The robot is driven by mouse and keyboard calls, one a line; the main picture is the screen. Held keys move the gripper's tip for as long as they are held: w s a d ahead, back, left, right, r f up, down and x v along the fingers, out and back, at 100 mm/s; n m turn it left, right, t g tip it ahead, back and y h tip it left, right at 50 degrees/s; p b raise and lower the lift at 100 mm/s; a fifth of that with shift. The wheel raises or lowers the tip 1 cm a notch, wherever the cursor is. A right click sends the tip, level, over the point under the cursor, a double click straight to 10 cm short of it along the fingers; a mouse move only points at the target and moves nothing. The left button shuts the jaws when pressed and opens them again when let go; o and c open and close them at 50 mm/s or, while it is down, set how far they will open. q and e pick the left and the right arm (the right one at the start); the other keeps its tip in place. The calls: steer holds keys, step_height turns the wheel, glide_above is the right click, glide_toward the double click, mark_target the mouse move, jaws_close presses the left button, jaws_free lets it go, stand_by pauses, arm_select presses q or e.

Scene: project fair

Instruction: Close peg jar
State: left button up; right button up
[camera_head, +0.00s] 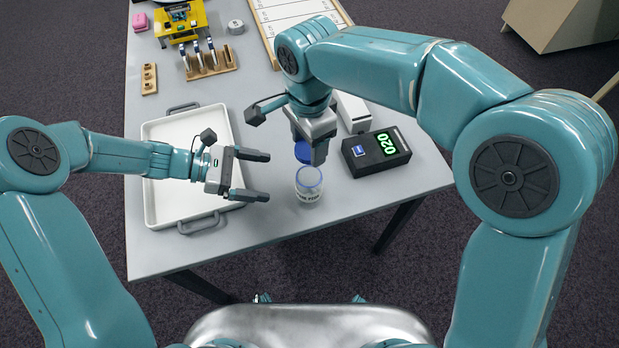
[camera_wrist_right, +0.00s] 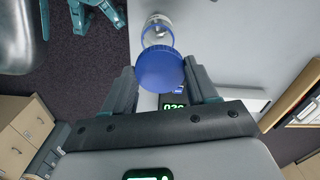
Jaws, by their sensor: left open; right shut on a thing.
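A clear peg jar (camera_head: 309,187) with a blue rim and dark lettering stands upright and uncovered near the table's front edge. Its round blue lid (camera_head: 318,151) is in my right gripper (camera_head: 316,150), which is shut on it above and slightly behind the jar, apart from it. In the right wrist view the lid (camera_wrist_right: 161,71) sits between the fingers, with the jar (camera_wrist_right: 157,32) beyond it. My left gripper (camera_head: 262,175) is open and empty, to the left of the jar, with its fingers pointing toward it. The jar's contents are too small to tell.
A black box with a green display (camera_head: 376,152) reading 020 lies right of the jar, with a white box (camera_head: 352,112) behind it. A white tray (camera_head: 158,200) lies under my left arm. A yellow device (camera_head: 181,22) and a wooden rack (camera_head: 222,62) stand farther back.

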mark_target(304, 185)
steer(key=shift+d+r, duration=0.1)
steer(key=shift+d, duration=0.05)
steer(key=shift+s+r, duration=0.1)
steer(key=shift+s, duration=0.2)
steer(key=shift+w, duration=0.2)
steer(key=shift+s, duration=0.2)
arm_select(q)
steer(key=x, duration=1)
steer(key=shift+s+d, duration=0.3)
steer(key=shift+d, duration=0.15)
steer(key=shift+w+d+f, duration=0.15)
steer(key=shift+d+f, duration=0.1)
steer(key=shift+d, duration=0.25)
arm_select(e)
steer(key=shift+w, duration=0.1)
